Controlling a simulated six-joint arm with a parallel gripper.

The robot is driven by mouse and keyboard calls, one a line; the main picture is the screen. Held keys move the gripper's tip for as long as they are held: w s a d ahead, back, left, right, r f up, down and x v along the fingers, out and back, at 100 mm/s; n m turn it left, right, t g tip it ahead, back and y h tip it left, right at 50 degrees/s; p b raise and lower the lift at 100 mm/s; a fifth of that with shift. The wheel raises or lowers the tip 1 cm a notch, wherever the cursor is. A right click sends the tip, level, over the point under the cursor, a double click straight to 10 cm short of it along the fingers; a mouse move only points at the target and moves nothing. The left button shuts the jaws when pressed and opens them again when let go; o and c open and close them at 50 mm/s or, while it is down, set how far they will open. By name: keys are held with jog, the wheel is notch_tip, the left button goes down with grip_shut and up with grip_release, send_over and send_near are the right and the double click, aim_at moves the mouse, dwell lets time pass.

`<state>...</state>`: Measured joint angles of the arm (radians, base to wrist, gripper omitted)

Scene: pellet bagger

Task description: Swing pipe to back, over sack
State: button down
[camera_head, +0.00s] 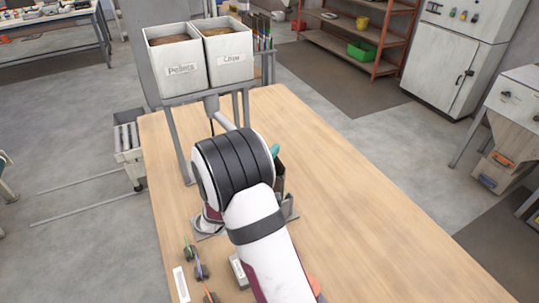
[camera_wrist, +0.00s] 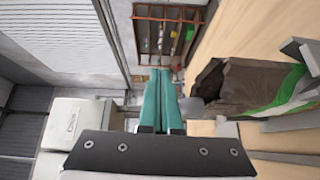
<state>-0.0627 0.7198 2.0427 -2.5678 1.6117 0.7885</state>
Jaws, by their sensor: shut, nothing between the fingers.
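Two white bins, Pellets (camera_head: 177,62) and Chips (camera_head: 228,52), stand on a grey frame at the table's far left end. A grey pipe (camera_head: 220,118) comes down beneath them and slants toward my arm, which hides its lower end. My gripper (camera_wrist: 160,76) shows teal fingers pressed together, with nothing between them; one teal tip also shows past my arm in the head view (camera_head: 276,150). A dark brown sack with green and white markings (camera_wrist: 235,88) is right of the fingers in the wrist view. A grey rounded part (camera_wrist: 190,107), perhaps the pipe's end, is close beside the fingers.
Small levers with green, blue and orange parts (camera_head: 201,270) and a white label strip (camera_head: 181,284) are at the table's near left. The wooden table (camera_head: 370,200) is clear to the right. A small roller stand (camera_head: 128,140) is left of the table.

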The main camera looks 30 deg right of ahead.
jog(key=shift+a, duration=0.1)
dwell(0.5)
jog(key=s+a, duration=0.6)
jog(key=s, duration=0.6)
jog(key=w+a+n+g+h, duration=0.3)
jog(key=w+a+n+g, duration=0.3)
jog(key=w+a+n, duration=0.6)
jog(key=w+d+n, duration=0.1)
jog(key=d+n, duration=0.1)
jog(key=d, duration=1)
jog(key=shift+w, duration=0.15)
jog(key=shift+n+t+y, duration=0.4)
jog(key=shift+n+t, duration=0.2)
jog(key=shift+t, duration=0.2)
jog(key=shift+x, duration=2.1)
